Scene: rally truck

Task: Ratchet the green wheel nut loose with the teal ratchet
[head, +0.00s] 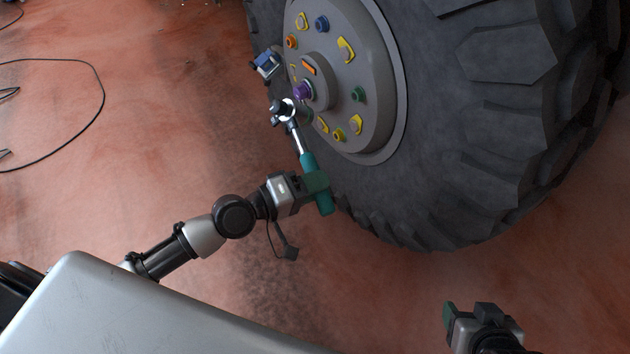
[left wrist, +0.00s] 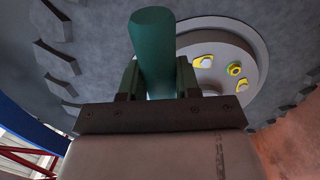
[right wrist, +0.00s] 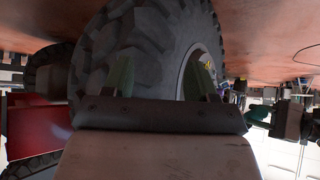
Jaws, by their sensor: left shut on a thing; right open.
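The green wheel nut (head: 358,94) sits on the right side of the grey wheel hub in the head view. The teal ratchet (head: 308,162) has a teal handle, a chrome shaft and a chrome head. My left gripper (head: 314,182) is shut on its handle; the handle also shows between the fingers in the left wrist view (left wrist: 152,50). The ratchet head (head: 285,109) is at the left of the hub, apart from the green nut in the picture; its depth is unclear. My right gripper (head: 463,318) is open and empty, low at the right, away from the hub.
The big tyre (head: 480,100) fills the right side. The hub also carries a purple part (head: 303,91), a blue nut (head: 321,23), an orange nut (head: 291,41) and a yellow nut (head: 339,134). A blue and white object (head: 265,65) is left of the hub. The reddish floor is mostly clear.

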